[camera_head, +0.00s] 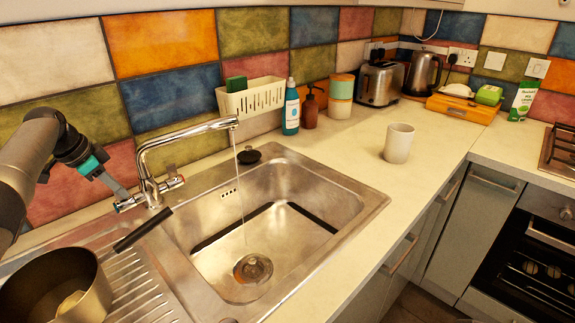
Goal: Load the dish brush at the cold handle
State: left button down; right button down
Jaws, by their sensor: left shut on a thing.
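A chrome mixer tap (152,190) stands at the back of the sink, with water running from its spout into the basin. It has a left handle (130,203) and a right handle (174,182); no marking shows which is cold. My left gripper (112,184) reaches in from the left and is shut at the left handle, its tip touching the handle's end; the exact grip is small and partly hidden. I see no dish brush. My right gripper is not in view.
A pan (62,288) stands on the drainboard (138,290), with a black handle (142,230) reaching over the sink's edge. A caddy (252,98), bottles, a toaster (379,83), a kettle (422,75) and a white mug (398,143) stand along the counter. The right-hand counter is mostly clear.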

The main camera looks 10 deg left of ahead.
pick_arm(q)
jog(key=shift+a, duration=0.1)
jog(key=c, duration=1)
grip_release()
jog(key=shift+r, duration=0.1)
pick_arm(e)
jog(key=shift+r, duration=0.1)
